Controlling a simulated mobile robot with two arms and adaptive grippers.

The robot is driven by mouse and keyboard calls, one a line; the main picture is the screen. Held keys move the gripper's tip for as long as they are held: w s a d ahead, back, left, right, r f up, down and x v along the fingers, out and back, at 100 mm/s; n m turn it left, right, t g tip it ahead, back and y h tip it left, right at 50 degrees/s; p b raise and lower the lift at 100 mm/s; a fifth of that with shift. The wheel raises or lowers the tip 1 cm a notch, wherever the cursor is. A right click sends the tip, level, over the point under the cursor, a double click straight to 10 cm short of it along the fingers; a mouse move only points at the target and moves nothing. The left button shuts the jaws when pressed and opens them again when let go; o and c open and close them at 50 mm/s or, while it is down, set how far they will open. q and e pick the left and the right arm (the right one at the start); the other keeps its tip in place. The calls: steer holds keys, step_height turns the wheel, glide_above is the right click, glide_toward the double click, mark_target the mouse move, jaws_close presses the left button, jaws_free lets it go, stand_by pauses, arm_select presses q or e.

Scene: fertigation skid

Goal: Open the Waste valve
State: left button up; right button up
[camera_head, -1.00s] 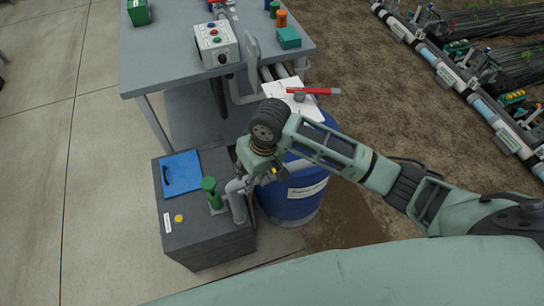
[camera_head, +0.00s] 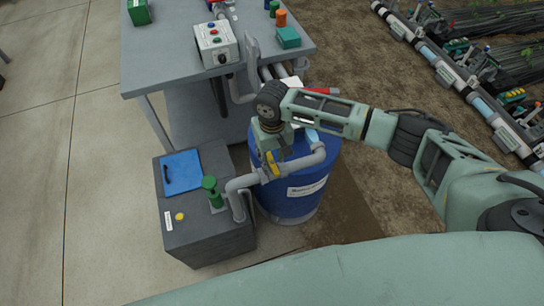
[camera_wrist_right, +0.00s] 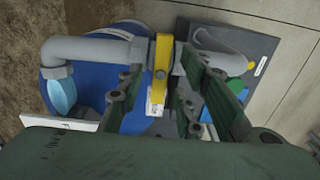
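The valve has a yellow handle (camera_head: 272,164) on a grey pipe (camera_head: 305,163) that runs between the blue barrel and the dark box. In the wrist view the yellow handle (camera_wrist_right: 162,62) lies crosswise to the pipe (camera_wrist_right: 92,50), with a small white tag (camera_wrist_right: 155,103) beside it. The tag's text is too small to read. My right gripper (camera_head: 270,152) is above the pipe, close to the handle. In the wrist view its fingers (camera_wrist_right: 160,85) are apart, with the handle between and just beyond their tips; contact cannot be told. My left gripper is not in view.
The blue barrel (camera_head: 290,205) stands under the pipe. The dark box (camera_head: 208,243) with a blue lid (camera_head: 181,172) and green cap (camera_head: 210,188) is to its left. A grey table (camera_head: 170,75) with a control box (camera_head: 216,44) stands behind. Concrete floor at left is clear.

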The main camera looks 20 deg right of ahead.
steer(key=shift+f, duration=0.25)
jaws_close()
